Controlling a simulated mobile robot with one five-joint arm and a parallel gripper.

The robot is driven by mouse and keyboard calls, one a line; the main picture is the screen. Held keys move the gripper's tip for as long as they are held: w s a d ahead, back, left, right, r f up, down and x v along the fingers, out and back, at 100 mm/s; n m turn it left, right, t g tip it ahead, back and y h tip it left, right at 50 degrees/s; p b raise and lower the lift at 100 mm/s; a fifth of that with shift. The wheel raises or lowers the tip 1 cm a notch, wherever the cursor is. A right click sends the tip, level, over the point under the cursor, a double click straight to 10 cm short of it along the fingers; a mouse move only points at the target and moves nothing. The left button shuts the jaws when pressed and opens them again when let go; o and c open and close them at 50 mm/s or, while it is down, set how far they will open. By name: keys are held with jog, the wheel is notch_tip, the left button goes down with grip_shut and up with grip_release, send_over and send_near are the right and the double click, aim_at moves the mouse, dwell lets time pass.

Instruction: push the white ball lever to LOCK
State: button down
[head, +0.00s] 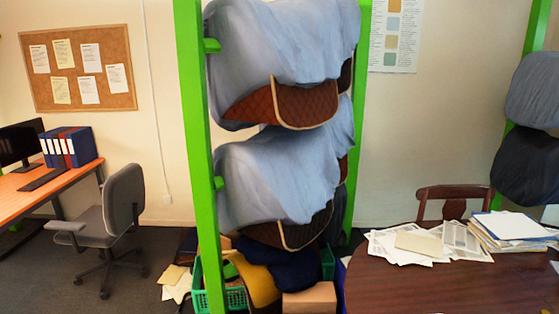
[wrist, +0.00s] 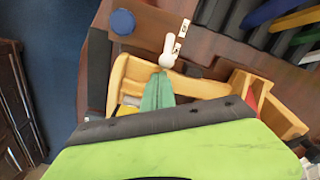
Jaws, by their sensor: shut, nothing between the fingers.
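The white ball lever (wrist: 168,55) shows in the wrist view, above the picture's middle. Its rounded end is toward the bottom and its narrow part points up. Two small pale labels with dark marks sit at its right side; I cannot read them. My gripper (wrist: 160,75) appears as narrow teal fingers, shut and empty, with the tips just below the ball. I cannot tell whether they touch it. A wide lime-green part with a dark edge hides what lies below. Neither the lever nor my gripper shows in the head view.
In the wrist view, a yellowish wooden frame (wrist: 200,88) surrounds the fingers, and a blue round knob (wrist: 122,21) stands left of the lever. In the head view, a green rack (head: 198,150) holds covered saddles, and a dark table (head: 430,290) with papers stands at right.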

jog(key=shift+d, duration=0.55)
jog(key=shift+r, duration=0.15)
notch_tip(320, 180, up, 7)
jog(key=p, duration=0.7)
